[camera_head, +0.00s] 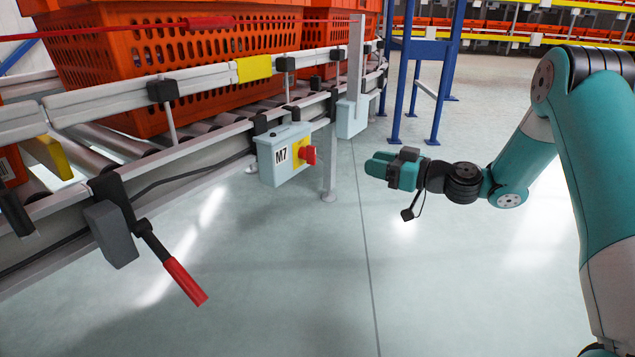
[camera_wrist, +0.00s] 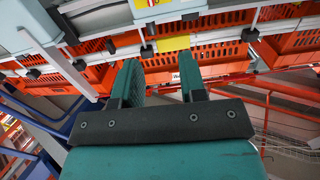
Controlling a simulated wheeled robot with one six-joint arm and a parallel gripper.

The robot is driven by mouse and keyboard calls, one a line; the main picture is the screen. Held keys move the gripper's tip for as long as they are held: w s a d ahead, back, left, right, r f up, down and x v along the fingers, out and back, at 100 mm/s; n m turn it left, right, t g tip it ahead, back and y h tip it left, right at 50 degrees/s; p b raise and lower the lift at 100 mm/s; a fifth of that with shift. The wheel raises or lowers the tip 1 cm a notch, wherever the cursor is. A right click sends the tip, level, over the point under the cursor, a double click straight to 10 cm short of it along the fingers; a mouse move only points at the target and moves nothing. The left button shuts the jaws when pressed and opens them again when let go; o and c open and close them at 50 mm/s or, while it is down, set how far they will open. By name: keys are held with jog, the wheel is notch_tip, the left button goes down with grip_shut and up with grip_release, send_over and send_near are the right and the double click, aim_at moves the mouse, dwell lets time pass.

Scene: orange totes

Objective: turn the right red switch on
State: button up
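A red rotary switch (camera_head: 308,155) sits on a yellow plate on the right face of a light grey box (camera_head: 279,160) marked M7. The box is mounted on the side of the conveyor. My gripper (camera_head: 376,167) is to the right of the switch in the head view, apart from it and pointing left. In the wrist view my two teal fingers (camera_wrist: 158,80) are spread with an empty gap between them. I cannot surely make out the switch in the wrist view.
A lever with a red grip (camera_head: 185,282) hangs from the conveyor rail at the lower left. Orange totes (camera_head: 180,50) stand on the conveyor. A conveyor leg (camera_head: 329,165) stands behind the switch. A blue frame (camera_head: 440,75) stands behind. The floor around my gripper is clear.

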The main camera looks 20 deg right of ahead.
jog(key=d+f, duration=0.1)
jog(key=f, duration=0.1)
jog(key=p, duration=1.6)
send_near(315, 151)
jog(key=shift+t, duration=0.3)
jog(key=b+x, duration=0.2)
jog(key=x, duration=0.1)
jog(key=b+x, duration=0.3)
jog(key=x, duration=0.2)
jog(key=shift+w+a+f+b, duration=0.15)
jog(key=shift+a+f+b, duration=0.1)
jog(key=shift+f+b, duration=0.15)
jog(key=shift+w+a+r, duration=0.15)
jog(key=shift+w+a, duration=0.2)
jog(key=shift+w, duration=0.05)
grip_shut()
